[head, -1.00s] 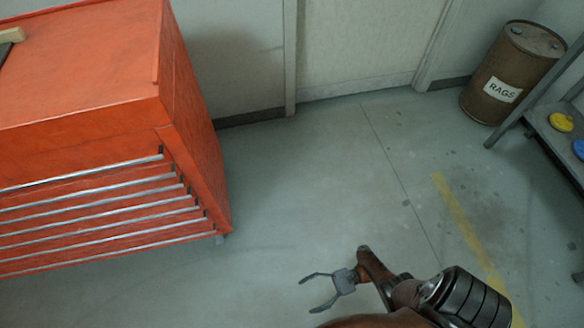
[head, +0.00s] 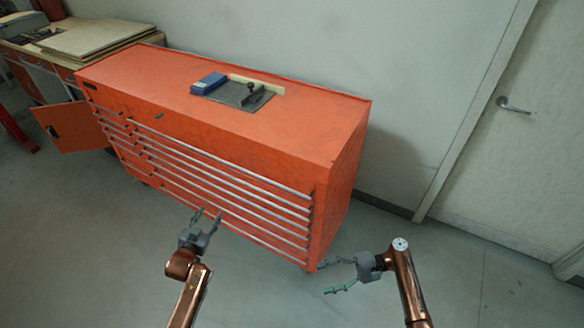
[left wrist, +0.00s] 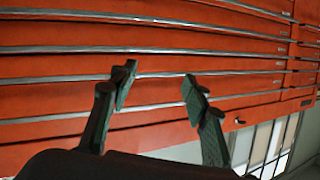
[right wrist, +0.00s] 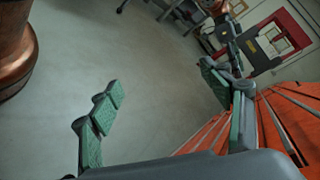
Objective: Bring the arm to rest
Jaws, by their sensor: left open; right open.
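My left gripper (head: 206,217) is open and empty in the head view, in front of the drawers of the orange tool cabinet (head: 240,138). In the left wrist view its two fingers (left wrist: 157,88) stand apart, with drawer fronts and silver handles behind them. I cannot tell whether they touch the cabinet. My right gripper (head: 327,278) is open and empty, pointing left near the cabinet's lower right corner. In the right wrist view its fingers (right wrist: 160,80) stand apart over grey floor, with the cabinet (right wrist: 285,115) close on the right.
A blue box (head: 208,83) and a dark tray (head: 240,96) lie on the cabinet top. A workbench (head: 75,45) stands at the back left, with an open orange door (head: 73,126) below. A door with a handle (head: 515,106) is at right. Floor (head: 455,275) is clear at lower right.

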